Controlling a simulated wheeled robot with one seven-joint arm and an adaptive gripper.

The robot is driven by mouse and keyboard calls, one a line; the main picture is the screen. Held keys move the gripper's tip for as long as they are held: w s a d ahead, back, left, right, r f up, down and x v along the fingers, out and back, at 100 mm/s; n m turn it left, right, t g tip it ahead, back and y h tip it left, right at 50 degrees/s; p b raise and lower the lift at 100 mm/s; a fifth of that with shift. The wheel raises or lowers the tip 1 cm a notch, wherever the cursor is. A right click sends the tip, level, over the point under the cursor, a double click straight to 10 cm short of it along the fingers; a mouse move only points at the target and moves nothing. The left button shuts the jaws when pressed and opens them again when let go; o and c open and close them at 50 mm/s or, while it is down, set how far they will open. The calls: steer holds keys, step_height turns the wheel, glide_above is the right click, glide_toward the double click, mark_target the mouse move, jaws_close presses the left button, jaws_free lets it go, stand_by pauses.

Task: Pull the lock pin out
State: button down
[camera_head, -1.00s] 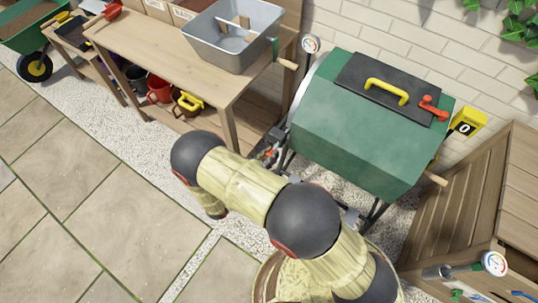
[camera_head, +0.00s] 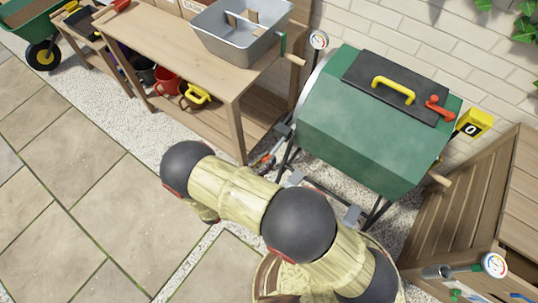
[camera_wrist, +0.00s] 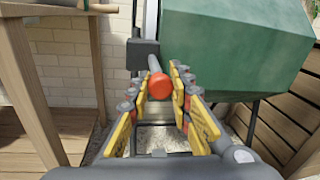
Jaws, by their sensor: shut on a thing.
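The lock pin (camera_wrist: 160,86) shows in the wrist view as an orange-red round head with a short shaft running away from me. The shaft's far end lies by a dark bracket (camera_wrist: 142,53) on the stand of the green drum; I cannot tell whether it is still inside. My gripper (camera_wrist: 163,80), with yellow-edged fingers, is shut on the pin, one finger on each side. The pin cannot be made out clearly there.
The wooden potting bench (camera_head: 235,105) with a grey tub (camera_head: 235,40) stands left of the drum. A wooden slatted bin (camera_head: 465,205) is close on its right, and a brick wall is behind. Open paving (camera_head: 110,220) lies to the left and front.

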steer(key=shift+d, duration=0.1)
steer(key=c, duration=1.6)
jaws_free()
steer(key=v, duration=1.2)
